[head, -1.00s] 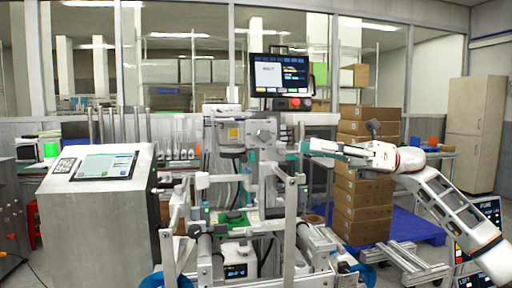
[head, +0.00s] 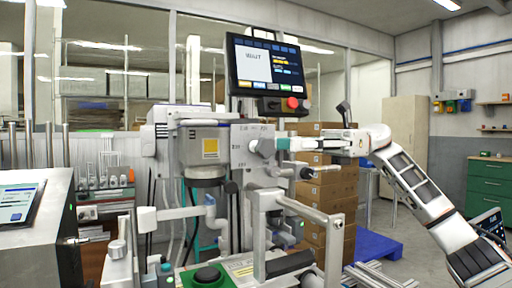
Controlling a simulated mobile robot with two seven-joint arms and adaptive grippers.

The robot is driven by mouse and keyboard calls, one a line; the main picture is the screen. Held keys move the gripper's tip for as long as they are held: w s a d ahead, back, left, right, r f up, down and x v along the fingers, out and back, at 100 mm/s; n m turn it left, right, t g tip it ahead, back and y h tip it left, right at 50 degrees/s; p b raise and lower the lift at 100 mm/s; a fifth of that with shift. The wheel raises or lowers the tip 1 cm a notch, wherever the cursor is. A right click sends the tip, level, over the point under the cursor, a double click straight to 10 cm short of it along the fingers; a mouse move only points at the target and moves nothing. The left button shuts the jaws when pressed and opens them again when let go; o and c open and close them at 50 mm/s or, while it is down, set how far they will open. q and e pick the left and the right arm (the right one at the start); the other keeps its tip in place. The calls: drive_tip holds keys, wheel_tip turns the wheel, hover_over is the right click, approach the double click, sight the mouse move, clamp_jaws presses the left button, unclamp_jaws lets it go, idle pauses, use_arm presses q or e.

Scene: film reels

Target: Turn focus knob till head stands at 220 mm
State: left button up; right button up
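The machine's head (head: 203,150) is a grey housing on a column, with a dark round lower part and a yellow label. Beside it is a pale plate (head: 240,135) with small markings, too small to read as a height. A round pale knob (head: 264,147) sits on this plate and looks like the focus knob. My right gripper (head: 284,144) comes in from the right with its teal-tipped end at the knob's right side. The fingers are seen nearly edge-on, so I cannot tell whether they grip the knob. My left gripper is not in view.
A monitor (head: 267,65) showing WAIT stands above the head, over a red stop button (head: 292,103). A steel console (head: 38,235) is at left. Metal rails and rollers fill the foreground. Stacked cartons (head: 335,205) stand behind my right arm, near a blue pallet (head: 378,246).

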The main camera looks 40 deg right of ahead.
sight(275, 146)
drive_tip(key=x, duration=0.7)
drive_tip(key=shift+s+b, duration=0.1)
drive_tip(key=shift+b, duration=0.2)
drive_tip(key=shift+d, duration=0.1)
drive_tip(key=shift+f, duration=0.1)
clamp_jaws()
